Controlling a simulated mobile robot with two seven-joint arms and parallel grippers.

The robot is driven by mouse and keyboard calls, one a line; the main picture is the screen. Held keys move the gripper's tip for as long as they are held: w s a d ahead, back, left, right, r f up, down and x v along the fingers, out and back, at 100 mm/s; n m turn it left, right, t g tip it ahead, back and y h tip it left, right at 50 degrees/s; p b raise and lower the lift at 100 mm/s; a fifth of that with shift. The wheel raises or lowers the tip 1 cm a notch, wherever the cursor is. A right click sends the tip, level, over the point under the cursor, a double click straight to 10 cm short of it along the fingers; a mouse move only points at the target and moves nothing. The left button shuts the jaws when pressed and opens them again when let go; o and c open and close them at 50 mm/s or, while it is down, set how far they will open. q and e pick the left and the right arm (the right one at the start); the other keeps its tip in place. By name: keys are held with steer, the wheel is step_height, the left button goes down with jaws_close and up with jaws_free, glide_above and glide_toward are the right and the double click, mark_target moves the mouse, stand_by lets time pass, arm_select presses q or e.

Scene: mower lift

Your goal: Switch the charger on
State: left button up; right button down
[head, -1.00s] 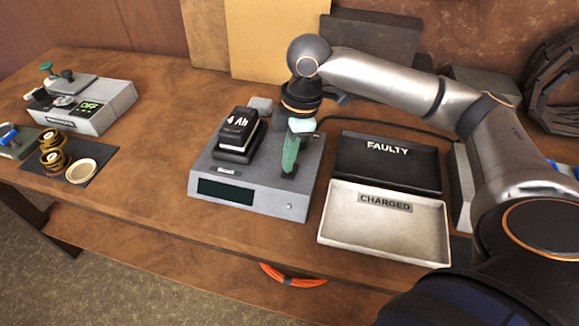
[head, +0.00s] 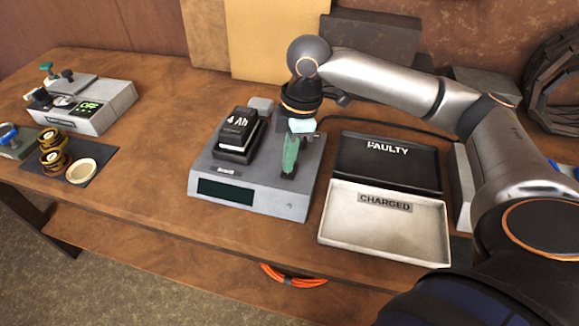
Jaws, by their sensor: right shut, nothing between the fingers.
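The grey charger (head: 265,200) stands on the bench with a dark, blank display (head: 225,191) on its front. A black battery marked 4 Ah (head: 238,132) sits on its left part. A small round knob or button (head: 290,206) is at the right of its front face. My right gripper (head: 289,172) is shut and empty, pointing down over the right part of the charger's top. Its green fingers hide the spot beneath them, so I cannot tell whether they touch anything. My left gripper is out of view.
A black FAULTY tray (head: 388,170) and a white CHARGED tray (head: 335,238) lie right of the charger. A grey device with an OFF display (head: 90,107), yellow-black cylinders (head: 52,150) and a round dish (head: 81,171) are at the left. Bare bench (head: 140,190) lies between.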

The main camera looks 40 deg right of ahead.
steer(key=shift+f, duration=0.8)
stand_by(0.4)
step_height(320, 180, up, 7)
steer(key=p, duration=0.9)
steer(key=shift+r+p, duration=0.1)
steer(key=shift+p, duration=0.2)
stand_by(0.4)
